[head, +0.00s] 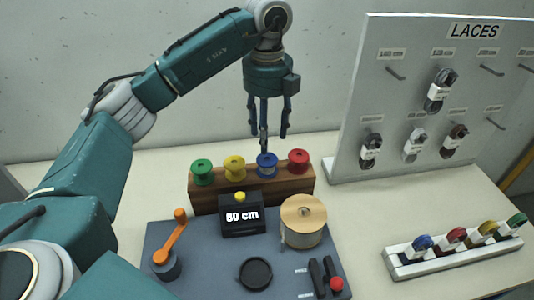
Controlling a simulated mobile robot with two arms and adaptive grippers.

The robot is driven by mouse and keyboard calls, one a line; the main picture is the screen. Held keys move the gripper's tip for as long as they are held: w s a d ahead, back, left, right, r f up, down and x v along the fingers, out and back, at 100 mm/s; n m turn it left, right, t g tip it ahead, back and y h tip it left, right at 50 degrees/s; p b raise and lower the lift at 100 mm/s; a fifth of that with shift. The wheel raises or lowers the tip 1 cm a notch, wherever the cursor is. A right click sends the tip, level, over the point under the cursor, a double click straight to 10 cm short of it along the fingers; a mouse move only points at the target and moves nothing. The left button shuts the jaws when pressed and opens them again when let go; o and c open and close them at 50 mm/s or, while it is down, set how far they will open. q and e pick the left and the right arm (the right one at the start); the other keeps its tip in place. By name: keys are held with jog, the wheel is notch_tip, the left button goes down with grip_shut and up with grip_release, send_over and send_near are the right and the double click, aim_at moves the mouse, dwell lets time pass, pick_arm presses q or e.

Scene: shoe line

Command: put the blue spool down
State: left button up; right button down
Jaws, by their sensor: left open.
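The blue spool (267,169) sits upright on the wooden rack (250,190) at the back of the table. It stands in a row between the yellow spool (234,169) and the red spool (299,161), with the green spool (202,171) at the left end. My left gripper (266,140) points down from above, open, with its fingertips just above the blue spool. Its fingers do not appear closed on anything. My right gripper is out of view.
In front are a display reading 60 cm (241,217), an orange crank (170,237), a large tan spool (303,222) and a black round part (255,274). At right stand a LACES board (400,107) and a white holder (460,257) with several coloured items.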

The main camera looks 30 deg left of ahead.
pick_arm(q)
jog(key=shift+r, duration=1.5)
